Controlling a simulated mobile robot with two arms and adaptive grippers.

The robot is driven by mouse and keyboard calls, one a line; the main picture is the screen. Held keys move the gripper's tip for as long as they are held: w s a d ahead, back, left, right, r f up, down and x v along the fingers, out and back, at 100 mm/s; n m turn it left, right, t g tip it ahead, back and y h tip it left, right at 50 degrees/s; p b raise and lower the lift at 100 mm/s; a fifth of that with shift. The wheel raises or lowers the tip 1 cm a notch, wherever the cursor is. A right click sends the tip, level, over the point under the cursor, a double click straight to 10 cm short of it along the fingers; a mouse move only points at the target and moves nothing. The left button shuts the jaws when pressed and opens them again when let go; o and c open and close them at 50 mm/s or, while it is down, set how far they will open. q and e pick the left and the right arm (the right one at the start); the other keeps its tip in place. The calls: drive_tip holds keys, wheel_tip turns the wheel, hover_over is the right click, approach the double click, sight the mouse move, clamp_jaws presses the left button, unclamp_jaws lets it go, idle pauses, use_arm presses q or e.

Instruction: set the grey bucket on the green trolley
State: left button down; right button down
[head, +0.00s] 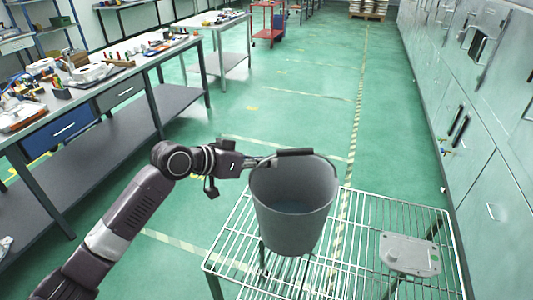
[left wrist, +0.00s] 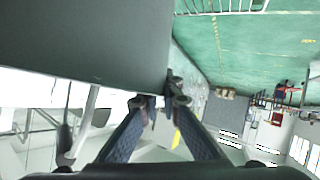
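The grey bucket (head: 293,210) is upright over the left part of a pale wire-shelf trolley (head: 365,215), with its black handle grip (head: 295,152) at the rim. I cannot tell whether its base touches the wires. My left gripper (head: 265,161) reaches in from the left and is shut on the bucket's handle at the rim. In the left wrist view the bucket's grey wall (left wrist: 85,45) fills the upper left, and the left gripper's fingers (left wrist: 162,100) close together beside it. My right gripper is not in view.
A flat grey casting (head: 410,253) lies on the trolley's right side, apart from the bucket. Workbenches with tools (head: 120,62) stand at the left. Grey cabinets (head: 470,100) line the right. Open green floor lies beyond the trolley, with a red cart (head: 268,25) far back.

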sight(266, 171)
use_arm(q)
wheel_tip(266, 171, down, 2)
drive_tip(key=shift+f, duration=0.35)
drive_tip(key=c, duration=2.4)
unclamp_jaws()
drive_tip(key=shift+f, duration=0.25)
drive_tip(key=shift+o, duration=1.2)
drive_tip(key=shift+s, duration=0.1)
